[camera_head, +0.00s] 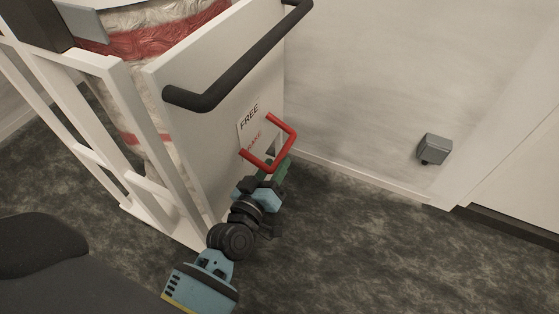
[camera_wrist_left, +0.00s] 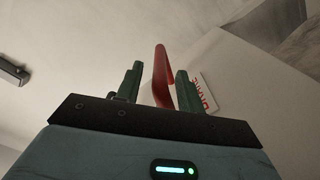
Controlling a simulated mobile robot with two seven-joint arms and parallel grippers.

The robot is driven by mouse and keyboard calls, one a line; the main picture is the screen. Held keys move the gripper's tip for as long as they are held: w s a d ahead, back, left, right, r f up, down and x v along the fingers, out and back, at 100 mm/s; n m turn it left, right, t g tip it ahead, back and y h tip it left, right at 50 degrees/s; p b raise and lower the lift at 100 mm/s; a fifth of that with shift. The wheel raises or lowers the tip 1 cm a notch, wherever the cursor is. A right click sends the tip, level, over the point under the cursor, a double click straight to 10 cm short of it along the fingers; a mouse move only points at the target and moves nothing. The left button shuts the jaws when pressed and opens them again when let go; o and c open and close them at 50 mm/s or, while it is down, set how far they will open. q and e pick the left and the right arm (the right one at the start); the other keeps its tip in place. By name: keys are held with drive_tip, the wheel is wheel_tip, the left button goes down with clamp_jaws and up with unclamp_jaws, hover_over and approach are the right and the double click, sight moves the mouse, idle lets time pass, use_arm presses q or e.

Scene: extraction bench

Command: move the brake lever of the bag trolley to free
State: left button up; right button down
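The bag trolley (camera_head: 222,140) has a white end panel with a black push handle (camera_head: 240,75) above. A red U-shaped brake lever (camera_head: 284,128) sticks out from the panel beside a label (camera_head: 249,119) reading FREE at the top. Its lower red word, BRAKE, is partly covered by the lever. My left gripper (camera_head: 280,166) is just under the lever's lower part. In the left wrist view, the green fingers of my left gripper (camera_wrist_left: 158,90) stand apart, with the red lever (camera_wrist_left: 161,70) showing between them and a gap on its left. My right gripper is out of view.
A grey box (camera_head: 433,149) is fixed to the white wall right of the trolley. The trolley's white frame (camera_head: 150,187) and a red-and-white bag (camera_head: 165,35) are at the left. Dark carpet (camera_head: 370,240) lies clear at the right.

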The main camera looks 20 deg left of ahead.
use_arm(q)
drive_tip(key=shift+w, duration=1.35)
clamp_jaws()
